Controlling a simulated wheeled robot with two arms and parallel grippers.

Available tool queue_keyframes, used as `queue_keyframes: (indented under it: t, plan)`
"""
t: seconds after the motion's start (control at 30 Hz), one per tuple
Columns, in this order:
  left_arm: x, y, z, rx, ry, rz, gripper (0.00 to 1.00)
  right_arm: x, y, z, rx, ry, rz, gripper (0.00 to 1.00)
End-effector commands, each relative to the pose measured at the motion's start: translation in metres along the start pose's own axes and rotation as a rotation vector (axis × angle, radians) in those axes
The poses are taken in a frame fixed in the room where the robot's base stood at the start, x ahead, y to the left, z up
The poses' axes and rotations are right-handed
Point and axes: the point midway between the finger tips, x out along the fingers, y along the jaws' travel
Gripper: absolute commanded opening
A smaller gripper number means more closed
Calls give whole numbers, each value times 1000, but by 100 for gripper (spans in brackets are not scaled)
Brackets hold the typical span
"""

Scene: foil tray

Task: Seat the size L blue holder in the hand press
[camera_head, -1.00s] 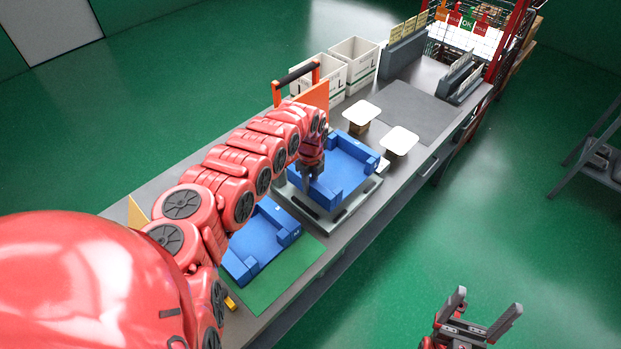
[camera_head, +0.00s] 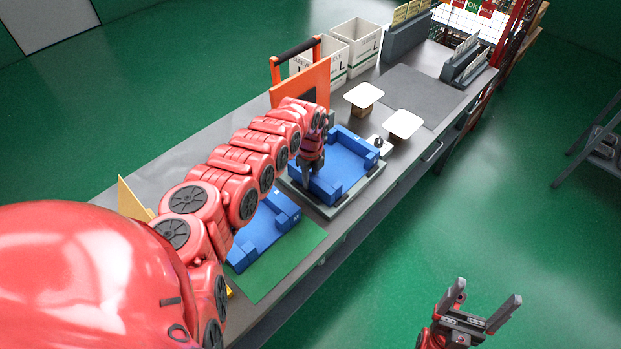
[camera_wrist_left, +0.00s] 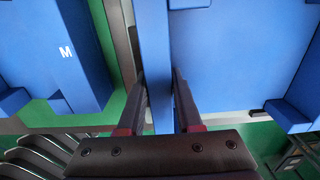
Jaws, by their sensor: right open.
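A blue holder (camera_head: 352,158) is over the grey base (camera_head: 345,207) of the hand press, inside its outline. I cannot tell if it lies fully flat. My left gripper (camera_head: 308,172) reaches down at its near-left wall. In the left wrist view its fingers (camera_wrist_left: 160,95) lie close on both sides of this blue wall (camera_wrist_left: 153,45) and appear shut on it. No size letter is readable on this holder. A second blue holder (camera_head: 262,228), marked M in the wrist view (camera_wrist_left: 60,75), lies on the green mat (camera_head: 285,262). My right gripper (camera_head: 485,312) is open and empty, off the bench.
An orange panel (camera_head: 308,85) with a black-barred handle stands behind the press. Two white-topped blocks (camera_head: 364,95) (camera_head: 404,123) stand to its right. White bins (camera_head: 358,48) marked L and grey racks (camera_head: 408,38) line the back. The dark mat (camera_head: 415,95) is clear.

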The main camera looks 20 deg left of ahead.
Motion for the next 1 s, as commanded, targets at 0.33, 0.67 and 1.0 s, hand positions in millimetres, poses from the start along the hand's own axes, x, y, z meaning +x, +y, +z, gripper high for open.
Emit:
queue_keyframes:
  t: [0.33,0.67,1.0]
  plan:
    - [0,0,0,0,0,0,67,0,0,0,0,0,0,87]
    - [-12,0,1,1,2,0,67,-3,0,0,0,0,0,87]
    - [-75,0,4,-1,-7,-1,67,-21,-1,4,0,0,0,87]
